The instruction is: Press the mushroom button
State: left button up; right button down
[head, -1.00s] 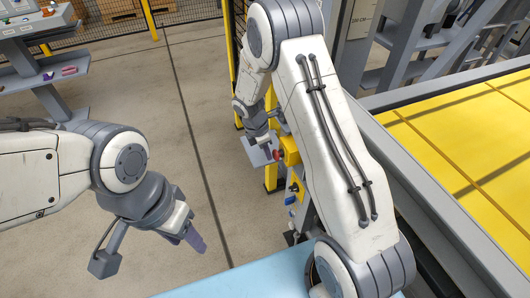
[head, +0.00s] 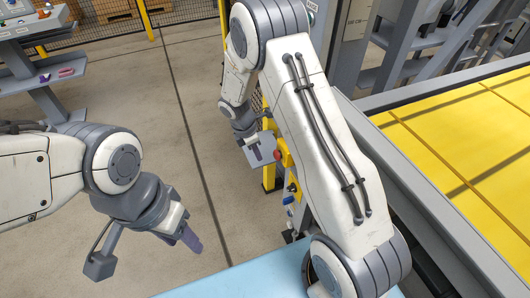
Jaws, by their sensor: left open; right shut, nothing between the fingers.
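The red mushroom button (head: 278,154) sits on a yellow box (head: 286,151) on the yellow post, near the middle of the head view. My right arm covers part of the box and post. My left gripper (head: 193,241) is open and empty over the floor at lower left, well away from the button.
A second yellow box with a black knob (head: 292,187) is below the button, with a blue item (head: 288,200) under it. A yellow-topped conveyor or table (head: 440,140) fills the right. A shelf (head: 50,78) stands at far left. The floor between is clear.

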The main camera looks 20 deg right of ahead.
jog(key=v, duration=0.8)
jog(key=shift+r, duration=0.2)
jog(key=s+a+r+m+y, duration=0.2)
jog(key=s+a+r+m, duration=0.3)
jog(key=s+a+r, duration=0.5)
jog(key=s+a+r+m+y, duration=0.1)
jog(key=s+m, duration=0.5)
jog(key=s, duration=1.3)
jog(key=shift+a+r+y, duration=0.4)
jog(key=shift+a+r, duration=0.15)
jog(key=shift+a, duration=0.2)
